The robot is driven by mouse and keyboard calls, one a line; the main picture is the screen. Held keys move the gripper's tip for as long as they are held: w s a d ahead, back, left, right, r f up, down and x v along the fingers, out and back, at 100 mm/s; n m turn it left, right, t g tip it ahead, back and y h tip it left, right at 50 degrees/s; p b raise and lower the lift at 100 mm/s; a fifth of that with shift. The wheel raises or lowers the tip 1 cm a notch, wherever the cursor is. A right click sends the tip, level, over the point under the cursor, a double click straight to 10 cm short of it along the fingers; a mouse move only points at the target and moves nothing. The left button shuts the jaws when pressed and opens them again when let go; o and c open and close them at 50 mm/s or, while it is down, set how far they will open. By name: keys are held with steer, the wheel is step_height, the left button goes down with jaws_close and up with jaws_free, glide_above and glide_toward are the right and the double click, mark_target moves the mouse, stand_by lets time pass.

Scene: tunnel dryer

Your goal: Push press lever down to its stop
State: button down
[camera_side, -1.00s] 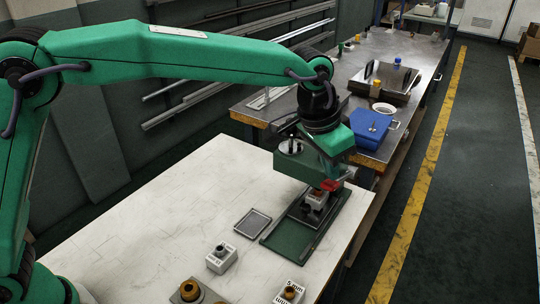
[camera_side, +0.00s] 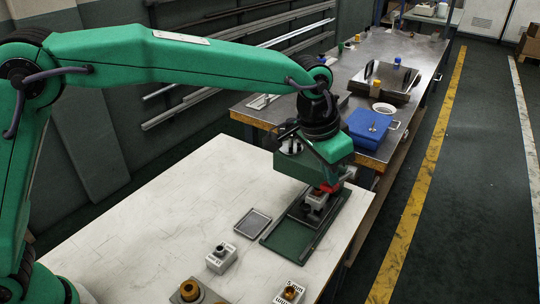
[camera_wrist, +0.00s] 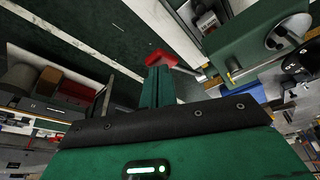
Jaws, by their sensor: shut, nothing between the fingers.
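The press has a green head (camera_side: 292,168) with a round knob on top, above a green base plate (camera_side: 287,240) near the table's far right edge. In the wrist view its head (camera_wrist: 250,48) is at upper right. The lever's red grip (camera_side: 330,187) is low at the right of the head; it also shows in the wrist view (camera_wrist: 163,59), with a thin rod running right toward the head. My gripper (camera_wrist: 158,72) is shut and empty, its green fingers reaching up to the red grip. The fingertips seem at the grip, but I cannot tell whether they touch.
A small white block (camera_side: 316,199) sits under the press head. A flat grey tray (camera_side: 253,222) and several small blocks with knobs, one here (camera_side: 221,257), lie on the pale table (camera_side: 150,220). A blue box (camera_side: 371,128) stands on the metal bench behind.

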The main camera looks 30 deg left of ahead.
step_height(320, 180, down, 10)
steer(key=shift+r, duration=0.2)
stand_by(5.5)
steer(key=shift+r, duration=0.1)
steer(key=shift+r, duration=5.3)
